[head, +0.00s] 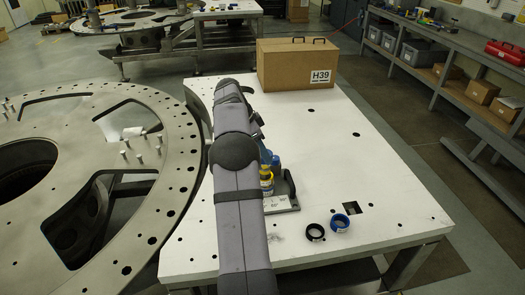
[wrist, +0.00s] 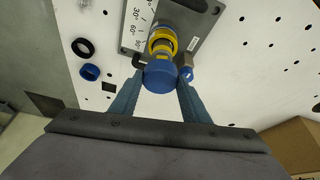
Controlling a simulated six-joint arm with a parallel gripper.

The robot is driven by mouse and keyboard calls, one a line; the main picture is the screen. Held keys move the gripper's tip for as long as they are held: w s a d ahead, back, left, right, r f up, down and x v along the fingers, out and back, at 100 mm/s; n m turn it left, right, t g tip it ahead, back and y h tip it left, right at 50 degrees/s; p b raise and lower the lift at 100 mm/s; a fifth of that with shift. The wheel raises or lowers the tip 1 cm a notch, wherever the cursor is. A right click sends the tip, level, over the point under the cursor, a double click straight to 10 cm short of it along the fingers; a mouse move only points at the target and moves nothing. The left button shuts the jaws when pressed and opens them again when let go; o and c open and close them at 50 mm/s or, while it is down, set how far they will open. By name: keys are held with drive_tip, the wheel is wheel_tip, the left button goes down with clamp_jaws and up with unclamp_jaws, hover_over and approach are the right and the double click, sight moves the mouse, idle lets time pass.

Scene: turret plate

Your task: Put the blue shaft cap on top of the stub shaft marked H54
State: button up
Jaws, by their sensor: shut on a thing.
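The blue shaft cap (wrist: 160,77) is between the two blue fingers of my gripper (wrist: 161,80), which is shut on it. In the wrist view the cap lines up in front of a metal shaft with a yellow collar (wrist: 163,41). I cannot tell whether the cap touches the shaft. The shaft rises from a grey base plate (wrist: 195,22) with a white angle scale. The yellow part (head: 266,178) and base plate (head: 293,192) also show in the head view, partly behind my arm. No H54 mark is readable.
A black ring (head: 315,232) and a blue ring (head: 340,223) lie on the white table (head: 380,190). A brass and blue fitting (wrist: 187,68) is close beside the right finger. A cardboard box marked H39 (head: 297,65) stands at the back. The table's right side is clear.

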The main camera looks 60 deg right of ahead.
sight(265, 167)
drive_tip(key=shift+f+b, duration=1.75)
drive_tip(key=shift+f, duration=0.9)
drive_tip(key=o, duration=1.1)
drive_tip(key=b+v, duration=0.1)
drive_tip(key=v, duration=0.6)
drive_tip(key=shift+r, duration=0.2)
